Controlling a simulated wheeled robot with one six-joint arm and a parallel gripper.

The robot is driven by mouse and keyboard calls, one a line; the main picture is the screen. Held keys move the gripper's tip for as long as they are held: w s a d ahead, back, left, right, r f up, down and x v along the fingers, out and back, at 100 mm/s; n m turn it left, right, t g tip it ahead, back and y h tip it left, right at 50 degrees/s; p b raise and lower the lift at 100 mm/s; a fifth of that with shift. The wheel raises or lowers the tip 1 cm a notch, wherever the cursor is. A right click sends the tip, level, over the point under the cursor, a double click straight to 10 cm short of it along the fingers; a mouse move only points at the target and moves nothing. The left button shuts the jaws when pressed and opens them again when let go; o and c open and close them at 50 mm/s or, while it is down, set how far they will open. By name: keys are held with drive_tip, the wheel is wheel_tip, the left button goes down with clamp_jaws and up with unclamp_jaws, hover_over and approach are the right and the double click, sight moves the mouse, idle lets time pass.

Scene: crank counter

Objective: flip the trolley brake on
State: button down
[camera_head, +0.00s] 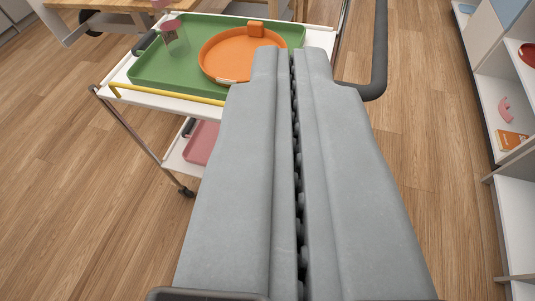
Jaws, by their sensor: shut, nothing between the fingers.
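The trolley (103,90) stands ahead of me with a white top and metal legs. A yellow bar (165,94) runs along its near edge. A dark caster (186,191) shows at the foot of the near leg. I cannot make out for certain which part is the brake; some of the trolley is hidden behind my gripper. My gripper (291,55) is shut and empty, with a narrow dark seam between its fingers. In the picture its tips overlap the right part of the trolley top; I cannot tell its height above it.
On the trolley are a green tray (150,80), a round orange tray (215,62) with an orange block (255,28), and a glass (174,38). A pink tray (202,143) is on the lower shelf. Shelving (517,190) stands right. Wood floor is clear at left.

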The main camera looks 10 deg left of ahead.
drive_tip(key=w+f+m+g+y, duration=0.2)
drive_tip(key=w+f+g, duration=1.2)
drive_tip(key=w, duration=0.5)
drive_tip(key=shift+d+f+g+y, duration=0.3)
drive_tip(key=shift+d+f+y, duration=0.1)
drive_tip(key=shift+f, duration=0.1)
drive_tip(key=shift+a, duration=0.1)
drive_tip(key=x, duration=1.4)
drive_tip(key=shift+s, duration=0.15)
